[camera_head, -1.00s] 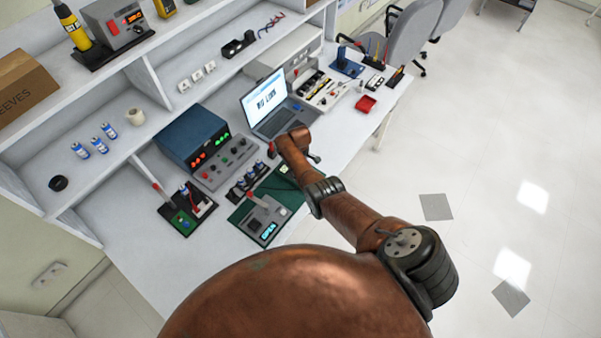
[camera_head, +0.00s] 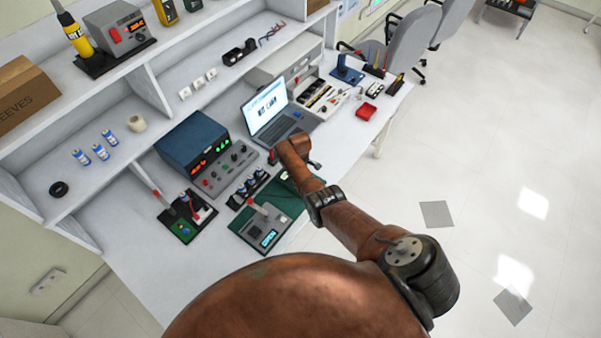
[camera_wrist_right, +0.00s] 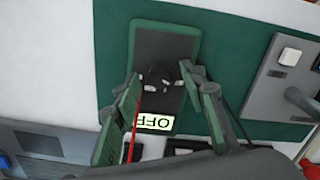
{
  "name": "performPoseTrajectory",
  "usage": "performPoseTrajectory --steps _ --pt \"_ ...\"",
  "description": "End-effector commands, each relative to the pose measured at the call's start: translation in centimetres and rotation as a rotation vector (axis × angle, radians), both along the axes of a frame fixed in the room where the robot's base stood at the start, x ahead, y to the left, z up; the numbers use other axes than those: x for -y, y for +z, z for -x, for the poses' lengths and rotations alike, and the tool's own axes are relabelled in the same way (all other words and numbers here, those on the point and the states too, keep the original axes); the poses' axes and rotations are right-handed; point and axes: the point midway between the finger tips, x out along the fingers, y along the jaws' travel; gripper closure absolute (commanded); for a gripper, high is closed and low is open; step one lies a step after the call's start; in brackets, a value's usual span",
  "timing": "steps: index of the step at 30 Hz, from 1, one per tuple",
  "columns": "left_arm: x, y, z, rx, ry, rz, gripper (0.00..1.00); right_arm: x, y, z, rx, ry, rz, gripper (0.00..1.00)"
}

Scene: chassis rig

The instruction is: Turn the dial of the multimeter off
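The multimeter (camera_wrist_right: 165,45) lies on a green mat in the right wrist view, a dark body with a green border. Its pale display (camera_wrist_right: 154,122) shows "OFF", upside down in this view. The dark round dial (camera_wrist_right: 160,74) sits between the fingertips of my right gripper (camera_wrist_right: 162,78). The two fingers stand apart, one on each side of the dial; whether they touch it I cannot tell. In the head view my right arm hides most of the multimeter and the fingertips. My left gripper is in no view.
A grey device (camera_head: 268,222) stands on the green mat (camera_head: 294,206), close beside my right arm. A laptop (camera_head: 268,104) and a blue power supply (camera_head: 190,140) stand behind. A red tray (camera_head: 366,111) lies on the bench to the right.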

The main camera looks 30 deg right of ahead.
Motion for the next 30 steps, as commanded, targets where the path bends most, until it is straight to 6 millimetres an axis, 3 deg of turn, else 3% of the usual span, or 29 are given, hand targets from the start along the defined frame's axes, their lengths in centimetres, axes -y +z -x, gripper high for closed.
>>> performPoseTrajectory --steps 5,18,24,30 --pt "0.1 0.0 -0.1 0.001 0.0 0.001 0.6 0.0 1.8 0.0 0.004 -0.001 0.001 0.61" --pt "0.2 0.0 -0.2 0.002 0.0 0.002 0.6 0.0 9.8 -0.1 0.004 0.0 0.001 0.61" --pt "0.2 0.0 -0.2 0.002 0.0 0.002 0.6 0.1 11.4 -0.1 0.003 0.0 0.001 0.61" --pt "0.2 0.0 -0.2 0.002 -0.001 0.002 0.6 0.1 11.6 -0.1 0.001 0.0 0.001 0.61"
